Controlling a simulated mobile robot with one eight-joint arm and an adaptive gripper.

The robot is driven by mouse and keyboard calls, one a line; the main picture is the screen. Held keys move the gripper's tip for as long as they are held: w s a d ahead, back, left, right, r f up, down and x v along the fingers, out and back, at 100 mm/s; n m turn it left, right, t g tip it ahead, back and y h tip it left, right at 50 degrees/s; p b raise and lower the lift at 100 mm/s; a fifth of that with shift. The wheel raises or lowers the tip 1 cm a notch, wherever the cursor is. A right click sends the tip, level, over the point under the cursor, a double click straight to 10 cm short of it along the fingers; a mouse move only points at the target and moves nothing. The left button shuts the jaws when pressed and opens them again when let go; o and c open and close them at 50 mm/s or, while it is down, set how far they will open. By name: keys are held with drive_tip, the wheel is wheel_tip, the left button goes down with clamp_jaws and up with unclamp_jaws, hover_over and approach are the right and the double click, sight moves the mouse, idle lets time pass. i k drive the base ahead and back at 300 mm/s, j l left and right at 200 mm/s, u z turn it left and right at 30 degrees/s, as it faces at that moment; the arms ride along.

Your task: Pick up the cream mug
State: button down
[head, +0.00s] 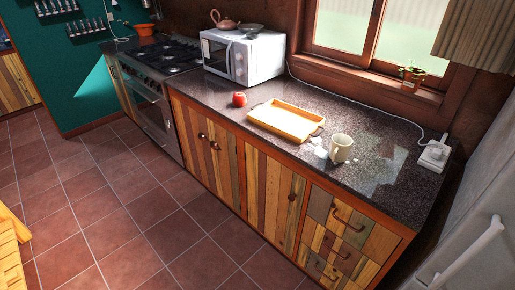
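The cream mug (341,148) stands upright on the dark speckled countertop (375,170), right of the wooden tray and near the counter's front edge. Its handle seems to face the front, toward the lower right. My gripper is not in view, and nothing touches the mug.
A wooden tray (286,121) and a red apple (239,99) lie left of the mug. A white microwave (243,56) stands farther left. A white socket box (434,155) with a cable is at the right. The tiled floor (150,220) before the cabinets is clear.

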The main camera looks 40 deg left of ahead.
sight(343, 139)
drive_tip(key=u, duration=1.1)
drive_tip(key=i+l, duration=0.15)
drive_tip(key=i, duration=0.8)
drive_tip(key=j+u, duration=0.05)
